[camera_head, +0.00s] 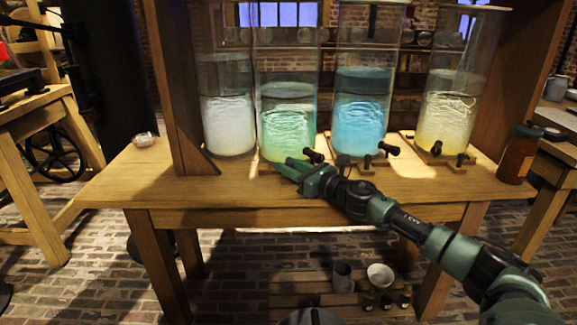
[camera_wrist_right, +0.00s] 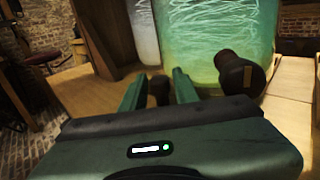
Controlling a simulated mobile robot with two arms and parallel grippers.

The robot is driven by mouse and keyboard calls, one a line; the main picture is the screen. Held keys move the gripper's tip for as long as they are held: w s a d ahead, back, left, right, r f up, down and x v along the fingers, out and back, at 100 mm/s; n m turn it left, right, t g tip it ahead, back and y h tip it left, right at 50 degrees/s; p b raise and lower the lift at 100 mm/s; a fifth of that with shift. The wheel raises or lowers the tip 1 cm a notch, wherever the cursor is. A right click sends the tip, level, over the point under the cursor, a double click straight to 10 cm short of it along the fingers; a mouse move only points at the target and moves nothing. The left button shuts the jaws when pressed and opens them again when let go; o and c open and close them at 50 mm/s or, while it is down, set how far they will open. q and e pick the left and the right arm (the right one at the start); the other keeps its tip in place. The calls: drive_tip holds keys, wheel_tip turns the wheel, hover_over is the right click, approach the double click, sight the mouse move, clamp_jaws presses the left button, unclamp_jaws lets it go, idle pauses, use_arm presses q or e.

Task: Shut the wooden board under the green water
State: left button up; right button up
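The green water (camera_head: 288,130) stands in a tall glass jar, second from the left on the wooden table. It also shows close up in the wrist view (camera_wrist_right: 215,45). A black knob (camera_head: 313,155) sits at the jar's lower right front; it looks large in the wrist view (camera_wrist_right: 238,72). My right gripper (camera_head: 284,168) is at the jar's front base, fingers pointing left. In the wrist view its green fingers (camera_wrist_right: 158,92) are apart, with a small dark piece (camera_wrist_right: 158,88) between or just beyond them. The board under the green water is mostly hidden by the gripper. My left gripper is not in view.
Jars of white (camera_head: 228,125), blue (camera_head: 360,122) and yellow (camera_head: 443,130) water stand alongside. Black knobs (camera_head: 390,149) and wooden boards (camera_head: 447,158) show at the right jars. A brown jar (camera_head: 519,154) stands at the right end. The table's left front (camera_head: 150,180) is mostly clear.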

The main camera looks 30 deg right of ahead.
clamp_jaws()
idle(1.5)
